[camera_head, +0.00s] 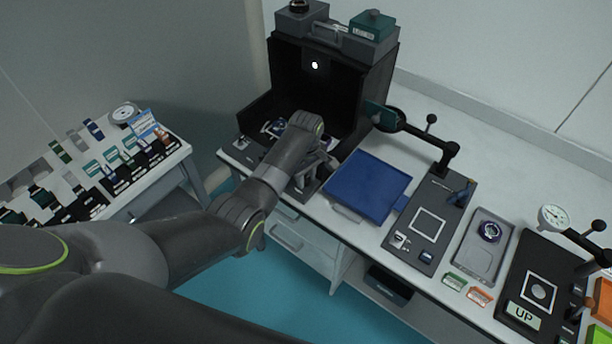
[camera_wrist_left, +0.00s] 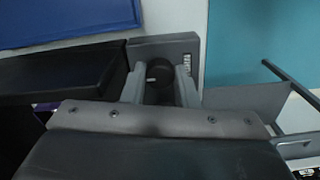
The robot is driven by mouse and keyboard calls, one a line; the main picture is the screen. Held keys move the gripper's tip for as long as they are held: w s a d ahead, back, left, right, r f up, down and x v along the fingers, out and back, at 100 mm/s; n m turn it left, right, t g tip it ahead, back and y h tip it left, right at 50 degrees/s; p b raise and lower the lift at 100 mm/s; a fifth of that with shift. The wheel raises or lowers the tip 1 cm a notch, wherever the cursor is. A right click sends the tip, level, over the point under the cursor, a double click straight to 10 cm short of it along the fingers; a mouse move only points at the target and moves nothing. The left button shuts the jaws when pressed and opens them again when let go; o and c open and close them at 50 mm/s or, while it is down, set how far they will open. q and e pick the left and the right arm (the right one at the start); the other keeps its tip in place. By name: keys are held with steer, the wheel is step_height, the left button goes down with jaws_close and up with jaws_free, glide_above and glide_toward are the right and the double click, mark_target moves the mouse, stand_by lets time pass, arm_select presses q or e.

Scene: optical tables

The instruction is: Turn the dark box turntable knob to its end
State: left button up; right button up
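The dark box (camera_head: 318,65) stands at the back of the table, its front open to a black inside with a small bright spot. My left gripper (camera_head: 312,178) reaches down at the box's front right side, partly hidden by my own wrist. In the left wrist view the dark round turntable knob (camera_wrist_left: 158,78), with a short white mark toward its left, sits on a grey plate (camera_wrist_left: 165,48). My left gripper's fingers (camera_wrist_left: 160,84) are on either side of the knob. Whether they touch it cannot be told. My right gripper is not in view.
A blue tray (camera_head: 367,187) lies right of my gripper. Further right are a dark post fixture (camera_head: 440,200), a grey tray (camera_head: 484,248) and a gauge fixture (camera_head: 545,285). A side table (camera_head: 165,165) with several small items stands at the left.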

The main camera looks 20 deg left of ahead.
arm_select(q)
steer(key=shift+c, duration=0.7)
steer(key=shift+r, duration=0.1)
